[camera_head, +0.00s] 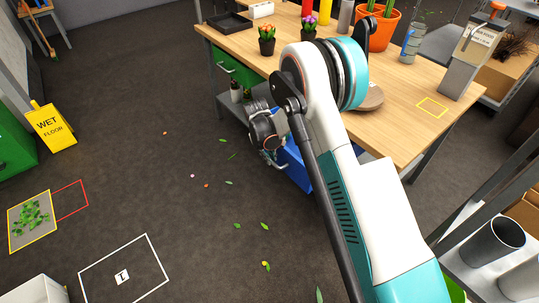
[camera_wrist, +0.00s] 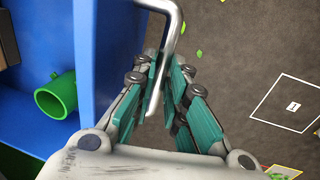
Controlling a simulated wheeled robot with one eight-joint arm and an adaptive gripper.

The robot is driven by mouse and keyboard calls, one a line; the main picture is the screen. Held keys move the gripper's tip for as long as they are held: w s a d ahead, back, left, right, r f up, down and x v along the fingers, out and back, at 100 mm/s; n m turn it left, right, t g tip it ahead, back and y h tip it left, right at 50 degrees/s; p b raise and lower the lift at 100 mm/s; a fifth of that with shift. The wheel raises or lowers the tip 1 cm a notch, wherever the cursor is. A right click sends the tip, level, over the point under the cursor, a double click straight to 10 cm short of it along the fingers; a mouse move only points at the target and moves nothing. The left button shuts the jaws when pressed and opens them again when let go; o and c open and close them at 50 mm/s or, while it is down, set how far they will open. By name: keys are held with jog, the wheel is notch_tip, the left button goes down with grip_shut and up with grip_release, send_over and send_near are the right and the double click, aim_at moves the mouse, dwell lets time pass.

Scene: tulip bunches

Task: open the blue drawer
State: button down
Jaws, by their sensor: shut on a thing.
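The blue drawer (camera_head: 296,166) stands out from under the workbench in the head view, partly hidden behind my arm. In the wrist view its blue front panel (camera_wrist: 108,55) is at left, with part of the inside showing. A short green tube (camera_wrist: 57,97) lies inside the drawer. The drawer's metal bar handle (camera_wrist: 171,28) passes between my fingers. My gripper (camera_wrist: 165,78) is shut on this handle, with teal pads on both sides of it. In the head view my gripper (camera_head: 271,153) is at the drawer's front, partly hidden by the arm.
The wooden workbench (camera_head: 400,127) carries potted tulips (camera_head: 267,38) and a black tray (camera_head: 230,25). A closed green drawer (camera_head: 234,69) is left of the blue one. A yellow wet-floor sign (camera_head: 51,127) stands at far left. The floor before the drawer is clear except for scattered leaves.

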jog(key=c, duration=1.6)
grip_release()
notch_tip(320, 180, up, 12)
jog(key=s+a, duration=0.1)
jog(key=shift+s+a, duration=0.15)
jog(key=shift+a, duration=0.25)
jog(key=shift+f, duration=0.1)
